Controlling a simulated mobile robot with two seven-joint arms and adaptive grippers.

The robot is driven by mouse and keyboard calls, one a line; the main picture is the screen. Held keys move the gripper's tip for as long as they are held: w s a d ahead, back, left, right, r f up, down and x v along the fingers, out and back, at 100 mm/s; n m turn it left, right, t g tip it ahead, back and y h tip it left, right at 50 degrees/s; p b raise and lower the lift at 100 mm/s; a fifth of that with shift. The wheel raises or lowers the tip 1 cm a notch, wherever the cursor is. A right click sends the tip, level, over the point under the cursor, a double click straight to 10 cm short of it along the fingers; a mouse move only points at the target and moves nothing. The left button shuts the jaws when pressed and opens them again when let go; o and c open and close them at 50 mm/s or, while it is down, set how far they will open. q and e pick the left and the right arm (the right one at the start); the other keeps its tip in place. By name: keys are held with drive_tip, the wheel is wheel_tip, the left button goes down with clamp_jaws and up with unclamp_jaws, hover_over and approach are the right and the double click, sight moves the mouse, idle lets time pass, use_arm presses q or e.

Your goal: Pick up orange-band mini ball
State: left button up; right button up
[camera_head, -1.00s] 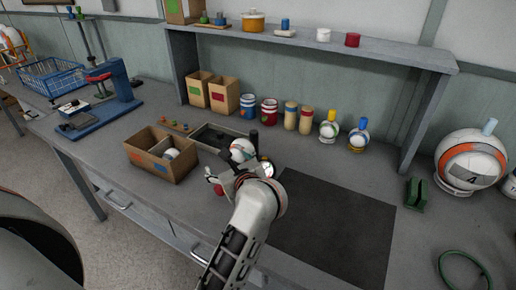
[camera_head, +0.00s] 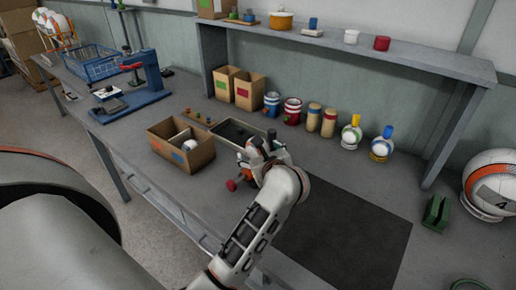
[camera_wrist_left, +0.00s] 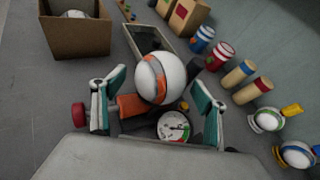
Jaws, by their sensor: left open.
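The white mini ball with an orange band (camera_wrist_left: 158,78) shows in the left wrist view, between and just beyond the two fingers of my left gripper (camera_wrist_left: 160,95). The teal-padded fingers stand apart on either side of it, open, and I see no clear contact. Below the ball there are an orange block (camera_wrist_left: 131,105) and a round dial gauge (camera_wrist_left: 174,127). A red knob (camera_wrist_left: 78,115) lies left of the fingers. In the head view my left gripper (camera_head: 262,152) covers most of the ball's spot. My right gripper is out of view.
A cardboard box (camera_head: 180,147) with a white ball stands left of my gripper. A dark tray (camera_head: 238,132) lies behind. The dark mat (camera_head: 350,235) at the right is bare.

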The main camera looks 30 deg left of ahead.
use_arm(q)
drive_tip(key=shift+x, duration=1.25)
drive_tip(key=c, duration=1.2)
